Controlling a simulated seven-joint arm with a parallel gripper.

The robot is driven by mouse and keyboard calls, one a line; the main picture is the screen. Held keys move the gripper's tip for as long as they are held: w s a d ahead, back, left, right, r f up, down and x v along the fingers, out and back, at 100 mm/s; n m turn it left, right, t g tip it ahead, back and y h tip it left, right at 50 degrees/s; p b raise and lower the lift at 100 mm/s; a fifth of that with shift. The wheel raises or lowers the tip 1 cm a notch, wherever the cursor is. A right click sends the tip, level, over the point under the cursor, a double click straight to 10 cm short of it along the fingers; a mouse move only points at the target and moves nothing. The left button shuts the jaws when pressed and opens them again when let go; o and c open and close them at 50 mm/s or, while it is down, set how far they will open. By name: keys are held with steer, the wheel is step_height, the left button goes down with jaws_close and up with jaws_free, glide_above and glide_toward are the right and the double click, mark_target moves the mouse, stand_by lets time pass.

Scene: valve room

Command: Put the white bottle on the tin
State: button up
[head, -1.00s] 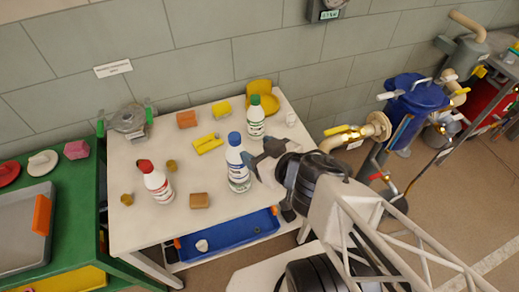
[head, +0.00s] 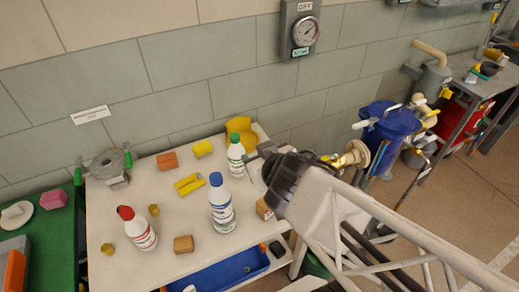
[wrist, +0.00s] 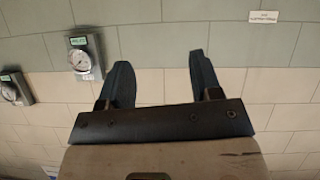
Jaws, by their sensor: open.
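Three white bottles stand upright on the white table: one with a red cap (head: 140,232), one with a blue cap (head: 222,208) and one with a green cap (head: 236,158). The frames do not show which is meant. No thing is clearly a tin; two small brass-coloured cylinders, one (head: 154,210) behind the red-capped bottle and one (head: 107,249) at its left, are possible. My gripper (head: 262,152) is beside the green-capped bottle, on its right; contact cannot be told. In the wrist view my gripper (wrist: 160,75) has its fingers apart, with only wall between them.
The table (head: 185,260) also holds orange-brown blocks (head: 183,244), a yellow block (head: 202,149), a yellow clamp-like item (head: 189,184) and a yellow rounded object (head: 240,128). A grey device (head: 108,165) stands back left. A blue tray (head: 235,268) is below.

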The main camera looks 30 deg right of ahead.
steer(key=s+a+r+m+g, duration=0.1)
steer(key=s+a+r+g, duration=0.1)
steer(key=r+g, duration=0.4)
steer(key=s+g, duration=0.1)
steer(key=g, duration=0.2)
steer(key=shift+s+r+g+y, duration=0.2)
steer(key=shift+s+g+y, duration=0.1)
